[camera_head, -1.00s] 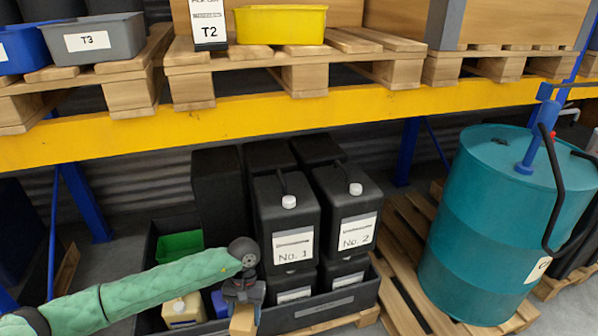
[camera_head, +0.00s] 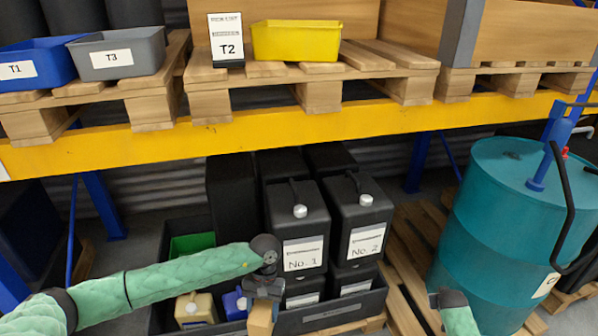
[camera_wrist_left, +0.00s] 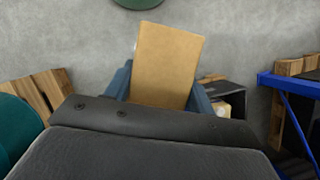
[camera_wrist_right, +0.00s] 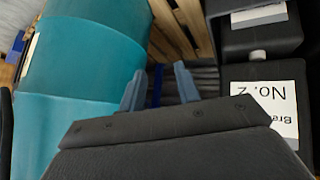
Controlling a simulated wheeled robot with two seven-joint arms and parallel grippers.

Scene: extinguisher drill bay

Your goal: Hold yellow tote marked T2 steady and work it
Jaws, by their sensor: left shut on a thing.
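The yellow tote (camera_head: 297,42) sits on the upper pallet in the head view. A card marked T2 (camera_head: 227,42) stands just left of it; I see no label on the tote itself. My left gripper (camera_head: 264,296) is low in front of the black canisters, well below the tote. It is shut on a tan block (camera_head: 261,318), which also fills the jaws in the left wrist view (camera_wrist_left: 165,65). My right arm enters at the lower right of the head view. In the right wrist view, my right gripper's fingers (camera_wrist_right: 158,88) are apart with nothing between them.
A blue tote (camera_head: 35,62) and a grey tote (camera_head: 118,52) stand left of the card. A yellow beam (camera_head: 330,128) runs below the pallets. Black canisters No. 1 (camera_head: 299,228) and No. 2 (camera_head: 362,218) and a teal drum (camera_head: 495,215) stand below.

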